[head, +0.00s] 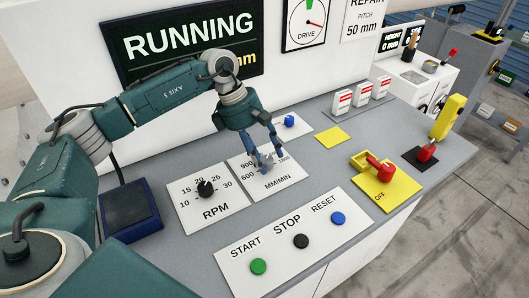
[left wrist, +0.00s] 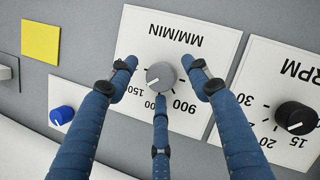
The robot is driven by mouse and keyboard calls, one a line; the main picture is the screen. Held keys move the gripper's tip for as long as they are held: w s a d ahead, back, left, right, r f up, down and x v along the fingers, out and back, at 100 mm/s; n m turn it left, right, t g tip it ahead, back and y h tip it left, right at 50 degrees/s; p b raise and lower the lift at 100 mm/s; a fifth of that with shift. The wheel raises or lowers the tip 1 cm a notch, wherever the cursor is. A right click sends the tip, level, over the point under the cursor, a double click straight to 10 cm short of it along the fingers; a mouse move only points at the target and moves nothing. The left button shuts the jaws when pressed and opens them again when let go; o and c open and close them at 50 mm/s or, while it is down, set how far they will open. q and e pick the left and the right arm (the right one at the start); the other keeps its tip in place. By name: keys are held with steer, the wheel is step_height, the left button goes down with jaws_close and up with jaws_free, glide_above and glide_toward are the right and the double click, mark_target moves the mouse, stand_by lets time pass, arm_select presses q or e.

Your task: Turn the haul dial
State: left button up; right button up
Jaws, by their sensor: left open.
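The haul dial is a round grey knob (left wrist: 161,77) on a white MM/MIN plate (left wrist: 178,32), seen in the left wrist view. A white mark on the knob points to its lower left, and 900 is printed at its lower right. The same plate (head: 285,180) shows in the head view, its knob mostly covered by fingers. My left gripper (head: 268,162) is over the plate with three blue fingers spread. In the left wrist view these fingers stand around the knob, two at its sides and one below, with gaps at the sides. My right gripper is not seen.
The RPM dial (head: 205,188) is just left. START (head: 258,266), STOP (head: 301,241) and RESET (head: 338,218) buttons lie in front. A small blue knob (head: 289,121) is behind. A red switch on a yellow base (head: 380,170) stands to the right. A RUNNING display (head: 187,38) is at the back.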

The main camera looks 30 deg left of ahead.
arm_select(q)
steer(key=shift+f, duration=0.1)
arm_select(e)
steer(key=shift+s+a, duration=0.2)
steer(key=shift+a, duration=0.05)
arm_select(q)
steer(key=c, duration=1.1)
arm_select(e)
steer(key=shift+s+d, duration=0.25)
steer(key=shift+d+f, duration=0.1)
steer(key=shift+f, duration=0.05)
